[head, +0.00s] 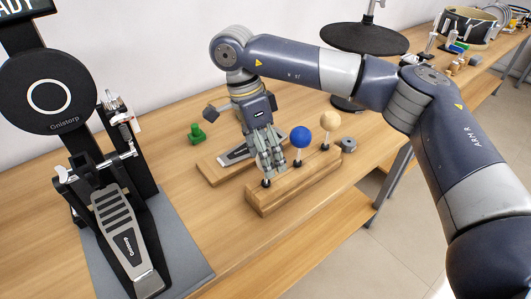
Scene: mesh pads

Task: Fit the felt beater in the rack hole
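The wooden rack (310,187) is a long block on the table. A blue ball-headed beater (301,138) and a cream ball-headed beater (330,117) stand upright in it, each on a thin shaft with a dark collar. My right gripper (268,166) points down over the rack's near-left end. A dark collar (266,183) shows just under its fingertips. The fingers hide what is between them, so I cannot tell whether they hold a beater or are shut. I cannot make out the felt beater for certain. My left gripper is not in view.
A bass drum pedal (128,240) with a round black pad (48,91) stands at left on a grey mat (190,240). A small pedal on a wooden board (213,170) lies behind the rack. A green piece (197,132) and a grey knob (348,145) are nearby.

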